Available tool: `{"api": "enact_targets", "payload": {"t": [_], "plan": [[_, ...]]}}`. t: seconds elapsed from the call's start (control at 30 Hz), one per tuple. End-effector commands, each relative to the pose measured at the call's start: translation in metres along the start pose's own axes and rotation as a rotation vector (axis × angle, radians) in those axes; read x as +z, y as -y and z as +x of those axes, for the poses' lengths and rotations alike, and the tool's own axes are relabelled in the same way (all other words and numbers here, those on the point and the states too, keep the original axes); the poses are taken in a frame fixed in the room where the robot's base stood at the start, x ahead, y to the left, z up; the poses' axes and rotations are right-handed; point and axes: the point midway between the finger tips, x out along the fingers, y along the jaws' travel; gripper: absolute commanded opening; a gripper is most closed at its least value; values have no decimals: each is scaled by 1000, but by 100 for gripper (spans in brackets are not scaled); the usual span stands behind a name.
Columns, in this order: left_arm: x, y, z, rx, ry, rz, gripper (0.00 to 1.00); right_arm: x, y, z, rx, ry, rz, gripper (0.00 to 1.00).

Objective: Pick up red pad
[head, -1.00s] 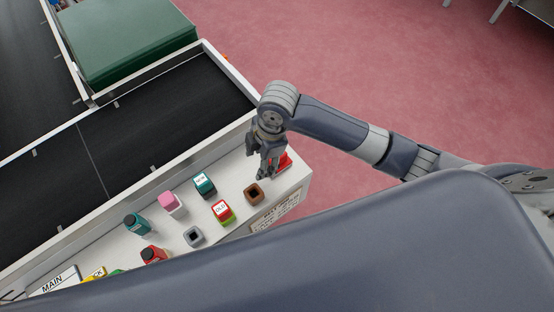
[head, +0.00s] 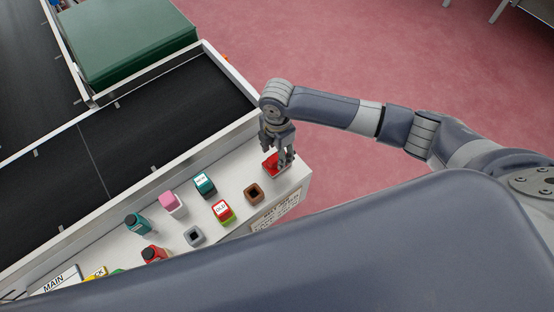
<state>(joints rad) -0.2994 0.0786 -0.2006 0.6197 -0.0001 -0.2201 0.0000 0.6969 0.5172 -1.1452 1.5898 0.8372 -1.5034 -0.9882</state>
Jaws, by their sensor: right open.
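The red pad (head: 270,168) lies near the right end of the white shelf (head: 232,176), beside the conveyor. My right gripper (head: 279,162) points down at the pad with its fingers open. The fingers hide part of the pad, and I cannot tell whether they touch it. My left gripper is not in the head view.
A brown open-topped block (head: 254,194) stands close by in front of the pad. A red-and-green block (head: 222,211), a teal block (head: 205,185), a pink block (head: 172,203) and a grey block (head: 194,236) stand further left. The black belt (head: 150,120) runs behind.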

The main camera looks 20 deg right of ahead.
Motion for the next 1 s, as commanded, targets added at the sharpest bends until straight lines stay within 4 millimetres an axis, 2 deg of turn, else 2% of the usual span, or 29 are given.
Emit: {"api": "enact_targets", "payload": {"t": [0.1,0.2,0.47,0.57,0.7,1.0], "plan": [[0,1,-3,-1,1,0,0,-1,1,19,-3,0,2,50],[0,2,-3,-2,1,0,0,-1,1,29,-1,0,1,50],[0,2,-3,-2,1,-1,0,-1,1,33,0,0,-1,50],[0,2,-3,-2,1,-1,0,-1,1,33,0,0,0,32],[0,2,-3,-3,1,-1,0,-1,1,33,0,0,0,2],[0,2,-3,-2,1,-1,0,-1,0,32,1,0,0,2]]}}
